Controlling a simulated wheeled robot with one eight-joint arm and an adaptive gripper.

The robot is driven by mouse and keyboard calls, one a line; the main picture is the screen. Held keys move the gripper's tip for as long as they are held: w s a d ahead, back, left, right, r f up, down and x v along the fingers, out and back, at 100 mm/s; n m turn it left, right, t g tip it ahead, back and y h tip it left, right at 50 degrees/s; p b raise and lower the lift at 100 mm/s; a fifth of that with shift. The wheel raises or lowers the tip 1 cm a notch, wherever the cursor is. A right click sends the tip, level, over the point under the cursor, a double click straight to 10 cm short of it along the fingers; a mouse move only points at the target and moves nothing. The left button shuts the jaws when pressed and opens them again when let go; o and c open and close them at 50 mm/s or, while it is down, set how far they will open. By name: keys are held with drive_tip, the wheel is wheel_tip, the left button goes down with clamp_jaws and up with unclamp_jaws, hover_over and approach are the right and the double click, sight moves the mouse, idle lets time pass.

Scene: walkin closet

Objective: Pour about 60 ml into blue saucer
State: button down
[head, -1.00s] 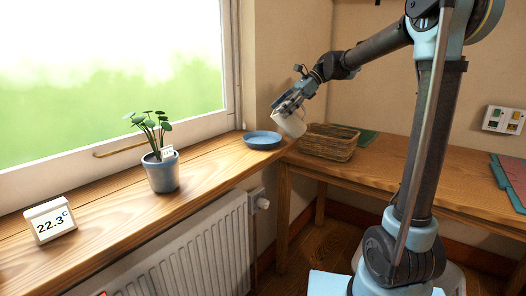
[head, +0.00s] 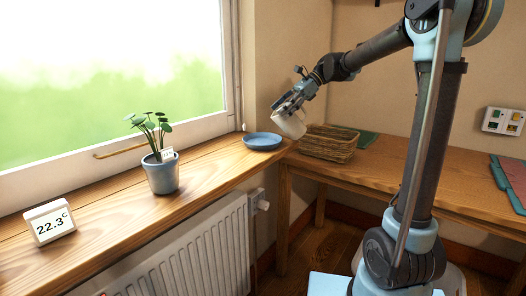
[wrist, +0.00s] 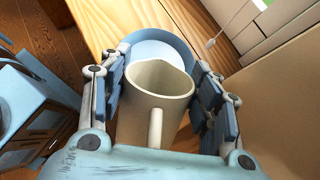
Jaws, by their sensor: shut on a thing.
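The blue saucer (head: 262,141) lies on the wooden window sill, near its right end. My gripper (head: 289,106) is shut on a cream jug (head: 292,124) and holds it up, to the right of the saucer and above it. The jug is tilted toward the saucer. In the wrist view the jug (wrist: 155,100) sits between the two fingers of my gripper (wrist: 158,95), its handle toward me. The saucer (wrist: 186,47) shows beyond its rim, partly hidden by the jug. I see no stream of liquid, and the liquid level inside the jug cannot be made out.
A wicker basket (head: 328,143) stands on the wooden table, just right of the jug. A potted plant (head: 162,177) and a temperature display (head: 50,222) stand on the sill to the left. A radiator (head: 185,254) is below the sill. The sill between plant and saucer is clear.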

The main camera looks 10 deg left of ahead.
drive_tip(key=shift+d, duration=0.1)
drive_tip(key=shift+w+d+r+g+y+b, duration=0.1)
drive_tip(key=shift+w+d+g+y+b, duration=0.25)
drive_tip(key=shift+d+y, duration=0.25)
drive_tip(key=shift+w+d+r+g+y+b, duration=0.15)
drive_tip(key=shift+w+d+g+y+b, duration=0.2)
drive_tip(key=shift+d+y, duration=0.25)
drive_tip(key=shift+w+d+r+g+y+b, duration=0.1)
drive_tip(key=shift+w+d+g+y+b, duration=0.15)
drive_tip(key=shift+d+y+b, duration=0.3)
drive_tip(key=shift+w+d+f+g+y+b, duration=0.15)
drive_tip(key=shift+w+d+g+y+b, duration=0.3)
drive_tip(key=shift+d+y, duration=0.35)
drive_tip(key=shift+w+d+f+g+y+b, duration=0.1)
drive_tip(key=shift+w+d+g+y+b, duration=0.2)
drive_tip(key=shift+d+y+b, duration=0.4)
drive_tip(key=shift+y, duration=0.35)
